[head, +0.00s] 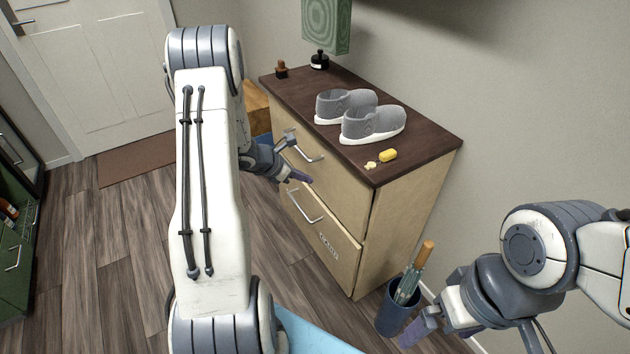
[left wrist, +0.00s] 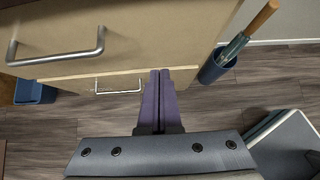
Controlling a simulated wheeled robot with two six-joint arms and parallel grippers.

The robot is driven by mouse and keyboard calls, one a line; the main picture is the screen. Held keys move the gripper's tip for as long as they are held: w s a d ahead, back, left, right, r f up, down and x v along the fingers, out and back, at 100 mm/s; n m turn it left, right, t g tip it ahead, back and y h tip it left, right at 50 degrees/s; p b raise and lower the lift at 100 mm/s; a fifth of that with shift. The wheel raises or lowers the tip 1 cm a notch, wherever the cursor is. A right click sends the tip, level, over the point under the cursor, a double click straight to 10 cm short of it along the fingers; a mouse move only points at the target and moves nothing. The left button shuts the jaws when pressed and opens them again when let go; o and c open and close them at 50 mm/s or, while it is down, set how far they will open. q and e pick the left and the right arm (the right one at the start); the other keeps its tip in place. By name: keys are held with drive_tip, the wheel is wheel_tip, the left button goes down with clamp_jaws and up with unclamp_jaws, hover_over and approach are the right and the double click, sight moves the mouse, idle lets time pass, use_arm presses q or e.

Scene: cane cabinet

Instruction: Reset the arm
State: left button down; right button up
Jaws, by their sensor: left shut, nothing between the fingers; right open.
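My left gripper (head: 300,177) is in front of the wooden cabinet (head: 398,222). Its purple fingers are pressed together with nothing between them, as the left wrist view (left wrist: 160,78) also shows. It is apart from the upper drawer handle (head: 309,157) and the lower drawer handle (head: 305,214) in the head view. My left forearm covers part of the floor and the cabinet's left side. My right gripper (head: 421,328) is low at the right, near the blue umbrella bin (head: 391,318), open and empty; its fingers are partly hidden.
Grey shoes (head: 371,127), a yellow object (head: 388,155), a small brown item and a black bottle (head: 319,61) stand on the cabinet top. A green cabinet (head: 15,270) is at far left. The wooden floor (head: 120,240) between it and my left arm is clear.

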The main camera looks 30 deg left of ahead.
use_arm(q)
drive_tip(key=s+d+r+m+g+h+p, duration=0.1)
drive_tip(key=s+d+r+m+g, duration=0.1)
drive_tip(key=d+r+m, duration=0.45)
drive_tip(key=s+d+r+m+g+h+p, duration=0.1)
drive_tip(key=s+d+r+m+g, duration=0.15)
drive_tip(key=d, duration=0.75)
drive_tip(key=s+d+r+m+g+h+p, duration=0.1)
drive_tip(key=s+d+r+m, duration=0.2)
drive_tip(key=d+r+m, duration=0.4)
drive_tip(key=s+d+r+m+g+y+p, duration=0.1)
drive_tip(key=s+d+r+m+g+y, duration=0.1)
drive_tip(key=s+d+m, duration=0.4)
drive_tip(key=s+d+r+m+g+y+p, duration=0.1)
drive_tip(key=s+d+r+m+p, duration=0.15)
drive_tip(key=s+m, duration=0.4)
drive_tip(key=s+a+r+m+y+p, duration=0.1)
drive_tip(key=s+r+m+y, duration=0.2)
drive_tip(key=s+m, duration=0.6)
drive_tip(key=shift+s+r+t, duration=0.25)
drive_tip(key=shift+s+t, duration=0.1)
drive_tip(key=shift+s, duration=0.85)
